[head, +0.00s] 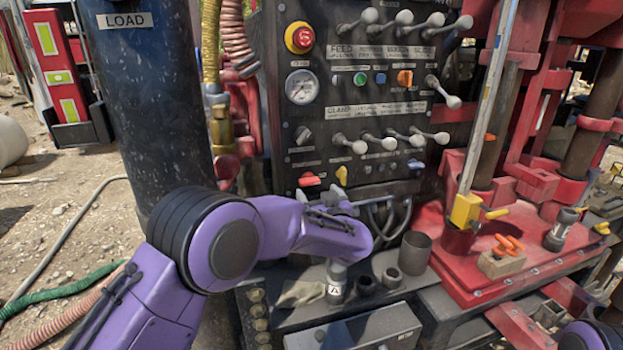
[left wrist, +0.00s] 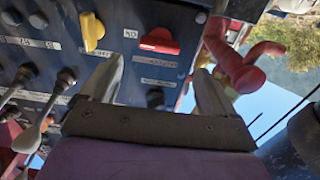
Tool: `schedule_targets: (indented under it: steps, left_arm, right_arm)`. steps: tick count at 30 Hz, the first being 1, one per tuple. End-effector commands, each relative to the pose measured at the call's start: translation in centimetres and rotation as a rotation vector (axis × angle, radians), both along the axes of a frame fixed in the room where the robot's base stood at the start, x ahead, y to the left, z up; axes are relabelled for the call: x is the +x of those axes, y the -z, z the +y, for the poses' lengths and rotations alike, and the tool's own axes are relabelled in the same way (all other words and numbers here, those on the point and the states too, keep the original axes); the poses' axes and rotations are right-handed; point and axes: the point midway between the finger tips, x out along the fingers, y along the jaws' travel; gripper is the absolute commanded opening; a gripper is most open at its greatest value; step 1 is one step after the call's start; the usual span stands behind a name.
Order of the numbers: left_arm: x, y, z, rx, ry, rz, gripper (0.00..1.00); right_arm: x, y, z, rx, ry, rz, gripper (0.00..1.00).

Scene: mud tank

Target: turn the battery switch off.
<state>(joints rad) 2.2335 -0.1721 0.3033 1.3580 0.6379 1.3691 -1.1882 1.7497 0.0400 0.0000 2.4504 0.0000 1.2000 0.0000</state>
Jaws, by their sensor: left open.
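A red rotary switch handle (head: 310,180) sits low on the dark control panel (head: 345,110), left of a yellow handle (head: 341,175). The labels beside them are too small to read, so the red one being the battery switch is not confirmed by text. In the left wrist view the red handle (left wrist: 160,41) points sideways, and the yellow handle (left wrist: 92,32) is left of it. My left gripper (head: 322,196) is open just below the red handle. In the wrist view the gripper (left wrist: 155,78) has its fingers spread, with the handle beyond and between them, apparently untouched.
Levers (head: 385,141) with rounded ends stick out of the panel above. A red emergency button (head: 300,38) and gauge (head: 301,87) are higher up. A black LOAD cylinder (head: 150,100) stands at left. A shelf (head: 350,290) with cups lies below.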

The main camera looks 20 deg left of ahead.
Motion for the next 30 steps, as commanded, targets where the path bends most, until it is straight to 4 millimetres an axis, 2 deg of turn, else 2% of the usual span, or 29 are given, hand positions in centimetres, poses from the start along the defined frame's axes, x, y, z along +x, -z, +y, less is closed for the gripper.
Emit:
schedule_targets:
  steps: [1, 3, 9, 20, 25, 30]
  left_arm:
    - [1.0, -0.4, 0.7, -0.001, -0.002, 0.000, 0.89]
    - [2.4, -0.3, 1.6, -0.002, -0.002, 0.001, 0.89]
    - [5.0, -0.2, 3.5, -0.001, -0.002, -0.001, 0.89]
    - [5.6, 0.0, 4.2, 0.001, -0.004, 0.000, 0.89]
    - [5.6, 0.0, 4.1, 0.001, -0.004, 0.000, 0.34]
    - [5.6, -0.1, 4.1, 0.001, -0.003, -0.002, 0.33]
  right_arm:
    - [0.0, -0.9, 0.0, 0.000, 0.000, 0.000, 0.59]
    - [0.0, -1.4, 0.0, 0.000, 0.000, 0.000, 0.59]
    - [0.0, -2.2, 0.0, -0.001, 0.000, -0.001, 0.59]
    - [0.0, -2.3, 0.0, 0.000, 0.000, 0.000, 0.59]
    - [0.0, -2.3, 0.0, -0.001, 0.000, -0.001, 0.59]
    - [0.0, -2.3, 0.0, -0.001, 0.000, -0.001, 0.59]
